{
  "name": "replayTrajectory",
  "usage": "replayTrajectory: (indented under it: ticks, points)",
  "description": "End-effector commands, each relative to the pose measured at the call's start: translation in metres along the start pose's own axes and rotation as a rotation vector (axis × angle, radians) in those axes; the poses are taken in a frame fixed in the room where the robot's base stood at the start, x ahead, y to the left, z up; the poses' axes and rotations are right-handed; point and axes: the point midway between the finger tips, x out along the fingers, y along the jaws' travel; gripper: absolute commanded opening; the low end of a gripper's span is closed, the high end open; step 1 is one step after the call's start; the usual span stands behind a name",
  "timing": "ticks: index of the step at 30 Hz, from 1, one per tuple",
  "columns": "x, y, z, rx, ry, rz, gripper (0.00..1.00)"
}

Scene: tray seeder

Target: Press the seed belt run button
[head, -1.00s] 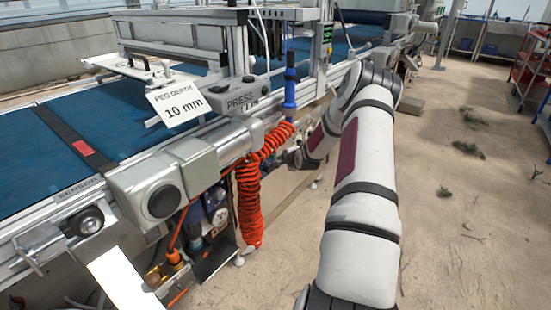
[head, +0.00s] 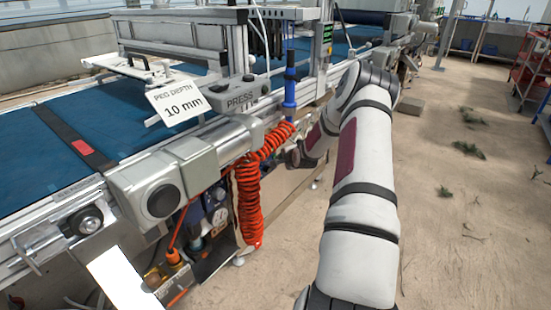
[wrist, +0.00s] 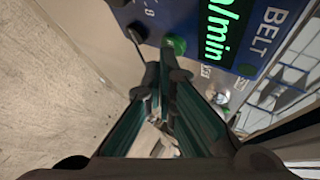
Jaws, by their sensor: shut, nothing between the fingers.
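In the head view my gripper and this panel are hidden beyond the machine's side and my arm.
A silver knob (wrist: 220,97) is right of my fingers. In the head view an orange coiled hose (head: 248,195) hangs beside the blue belt (head: 130,115). A PEG DEPTH 10 mm sign (head: 180,104) stands at the press. The floor (head: 460,225) at right is mostly clear.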

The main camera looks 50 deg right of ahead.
Motion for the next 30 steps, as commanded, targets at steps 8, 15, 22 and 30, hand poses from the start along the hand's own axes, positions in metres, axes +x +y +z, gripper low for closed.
replayTrajectory:
  ticks: [8, 15, 22, 30]
  points:
    - [0.0011, -0.0007, 0.0011, 0.000, -0.001, 0.000, 0.00]
    - [-0.0015, 0.0009, -0.0011, 0.001, 0.000, 0.000, 0.00]
    - [-0.0066, 0.0047, -0.0039, 0.000, -0.001, 0.001, 0.00]
    - [-0.0078, 0.0058, -0.0055, 0.000, 0.000, 0.001, 0.00]
